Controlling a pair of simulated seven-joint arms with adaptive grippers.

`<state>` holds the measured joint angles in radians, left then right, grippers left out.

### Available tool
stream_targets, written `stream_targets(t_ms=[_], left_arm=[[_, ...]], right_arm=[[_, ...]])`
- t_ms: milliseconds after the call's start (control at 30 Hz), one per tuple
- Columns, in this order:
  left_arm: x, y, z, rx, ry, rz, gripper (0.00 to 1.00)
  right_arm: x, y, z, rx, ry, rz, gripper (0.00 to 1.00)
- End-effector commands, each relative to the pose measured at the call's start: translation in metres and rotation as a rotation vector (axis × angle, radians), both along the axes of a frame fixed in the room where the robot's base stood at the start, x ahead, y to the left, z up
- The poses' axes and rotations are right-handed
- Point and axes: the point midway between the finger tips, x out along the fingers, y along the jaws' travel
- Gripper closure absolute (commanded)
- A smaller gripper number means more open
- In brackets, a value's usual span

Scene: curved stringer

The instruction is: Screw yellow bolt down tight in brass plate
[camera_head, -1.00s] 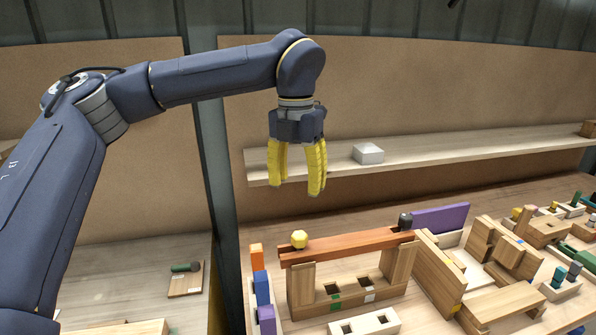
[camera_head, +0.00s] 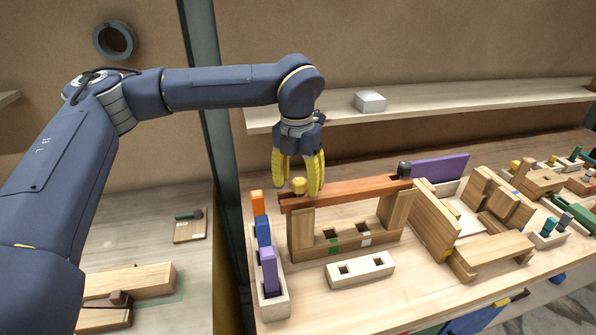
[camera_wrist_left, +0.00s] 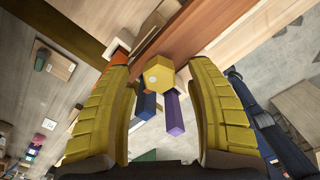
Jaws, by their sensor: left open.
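The yellow bolt (camera_head: 298,186) has a faceted head and sits at the left end of a reddish-brown bar (camera_head: 350,190). No separate brass plate can be made out; the bar's end is where the bolt sits. My left gripper (camera_head: 294,192) points down with its yellow fingers open around the bolt. In the left wrist view the bolt head (camera_wrist_left: 158,72) lies between the two fingers, with gaps on both sides. How deep the bolt sits is hidden. My right gripper is not in view.
A dark bolt head (camera_head: 405,169) sits at the bar's right end. A wooden frame (camera_head: 300,232) supports the bar. A holder with orange, blue and purple (camera_head: 270,270) pegs stands at left. A shelf with a white box (camera_head: 369,101) runs behind. Other wooden assemblies fill the right.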

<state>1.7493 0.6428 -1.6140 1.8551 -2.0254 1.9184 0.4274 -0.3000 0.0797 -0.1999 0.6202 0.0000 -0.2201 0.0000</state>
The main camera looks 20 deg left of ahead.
Motion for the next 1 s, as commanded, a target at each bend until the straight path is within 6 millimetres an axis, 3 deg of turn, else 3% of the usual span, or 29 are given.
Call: stream_targets(t_ms=[500,1000], left_arm=[[0.0000,0.0001,-0.0069,0.000,-0.001,0.000,0.43],[-0.0001,0.0000,-0.0068,0.000,0.000,0.000,1.00]], right_arm=[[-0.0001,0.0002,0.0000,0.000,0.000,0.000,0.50],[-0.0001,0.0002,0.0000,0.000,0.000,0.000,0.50]])
